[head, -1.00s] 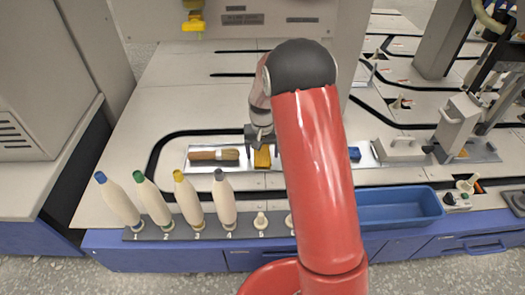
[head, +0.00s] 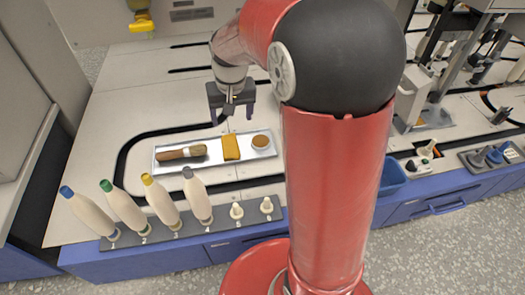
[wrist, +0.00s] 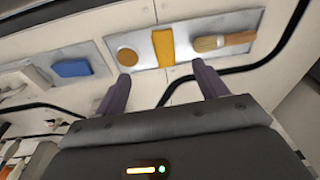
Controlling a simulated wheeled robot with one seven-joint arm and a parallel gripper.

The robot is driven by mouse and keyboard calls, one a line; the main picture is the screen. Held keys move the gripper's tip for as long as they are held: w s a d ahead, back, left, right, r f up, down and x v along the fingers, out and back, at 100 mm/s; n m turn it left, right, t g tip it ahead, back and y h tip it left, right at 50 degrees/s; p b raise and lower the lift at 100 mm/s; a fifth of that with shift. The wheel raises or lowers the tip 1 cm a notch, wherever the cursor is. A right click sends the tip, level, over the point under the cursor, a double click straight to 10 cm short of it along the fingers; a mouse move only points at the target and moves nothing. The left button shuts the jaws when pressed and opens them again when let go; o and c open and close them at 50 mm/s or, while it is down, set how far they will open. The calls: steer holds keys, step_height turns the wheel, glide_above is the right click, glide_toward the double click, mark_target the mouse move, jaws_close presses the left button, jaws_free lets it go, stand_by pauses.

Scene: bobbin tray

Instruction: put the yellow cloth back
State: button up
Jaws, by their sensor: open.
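The yellow cloth (head: 231,147) lies folded in the middle of a shallow light-grey tray (head: 212,159), between a brush and a round tan piece. It also shows in the wrist view (wrist: 164,47), flat on the tray. My gripper (head: 231,119) is open and empty, raised above the table just beyond the tray. In the wrist view its two dark fingers (wrist: 158,79) stand apart, with the cloth beyond the gap between them and nothing held.
The wooden brush (head: 181,153) lies left of the cloth, the round tan piece (head: 261,142) right. Several bobbins with coloured tips (head: 162,200) stand in a rack in front. A blue block (wrist: 72,68) shows in the wrist view. My arm hides part of the blue bin (head: 392,176).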

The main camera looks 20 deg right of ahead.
steer(key=s+r+t, duration=0.2)
steer(key=s+r, duration=0.2)
steer(key=s, duration=0.7)
steer(key=s+r+n+t, duration=0.1)
steer(key=s+r, duration=0.2)
steer(key=s, duration=0.8)
steer(key=shift+r+n+t, duration=0.3)
steer(key=shift+r+t, duration=0.1)
